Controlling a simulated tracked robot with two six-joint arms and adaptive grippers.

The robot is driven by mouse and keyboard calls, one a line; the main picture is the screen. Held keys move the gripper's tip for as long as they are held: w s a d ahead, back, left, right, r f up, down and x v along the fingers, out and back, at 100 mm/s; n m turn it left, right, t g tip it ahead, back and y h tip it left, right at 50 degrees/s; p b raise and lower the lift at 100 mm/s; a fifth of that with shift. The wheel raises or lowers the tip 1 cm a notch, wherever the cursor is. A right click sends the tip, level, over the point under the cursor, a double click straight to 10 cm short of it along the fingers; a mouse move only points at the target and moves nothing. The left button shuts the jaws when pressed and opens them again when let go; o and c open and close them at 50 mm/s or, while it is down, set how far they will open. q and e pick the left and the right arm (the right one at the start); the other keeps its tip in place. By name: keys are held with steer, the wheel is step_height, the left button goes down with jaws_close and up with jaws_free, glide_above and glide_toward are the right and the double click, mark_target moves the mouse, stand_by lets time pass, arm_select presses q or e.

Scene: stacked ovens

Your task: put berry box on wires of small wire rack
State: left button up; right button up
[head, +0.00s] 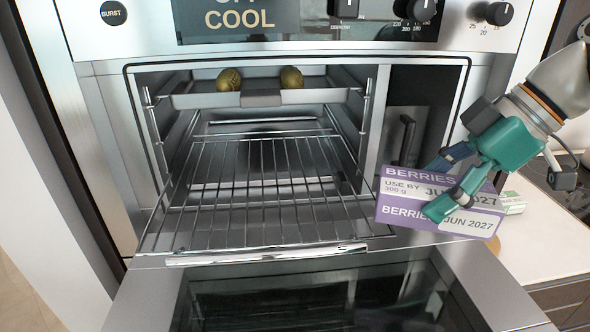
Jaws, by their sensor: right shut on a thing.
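The berry box (405,212) is a purple and white carton marked BERRIES, slightly tilted, at the right of the oven opening. My right gripper (440,190) is shut on it from the upper right, with a teal finger across its front. The small wire rack (262,196) sits partly pulled out of the open oven, its bare wires facing up and its front bar over the lowered door. The box is just right of the rack's front right corner; whether they touch cannot be told. My left gripper is not in view.
The oven door (300,300) is folded down in front. A shelf or tray above the rack (200,98) holds two round golden things (229,79). The oven's right frame (378,120) stands behind the box. A white counter (540,220) lies at right with a small carton (512,203).

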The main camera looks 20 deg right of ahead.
steer(key=w+a, duration=0.3)
steer(key=a, duration=0.1)
steer(key=w+a+p, duration=0.1)
steer(key=w+a, duration=0.3)
steer(key=w+a+p, duration=0.1)
steer(key=w+a, duration=0.2)
steer(key=a, duration=0.2)
steer(key=shift+w, duration=0.2)
steer(key=w+a, duration=0.1)
steer(key=w+a+p, duration=0.1)
steer(key=a, duration=0.1)
steer(key=shift+w+a+r, duration=0.1)
steer(key=shift+w+a, duration=0.05)
steer(key=shift+w, duration=0.05)
steer(key=shift+f+b, duration=0.95)
steer(key=shift+b, duration=0.1)
steer(key=shift+r, duration=0.15)
steer(key=o, duration=1.4)
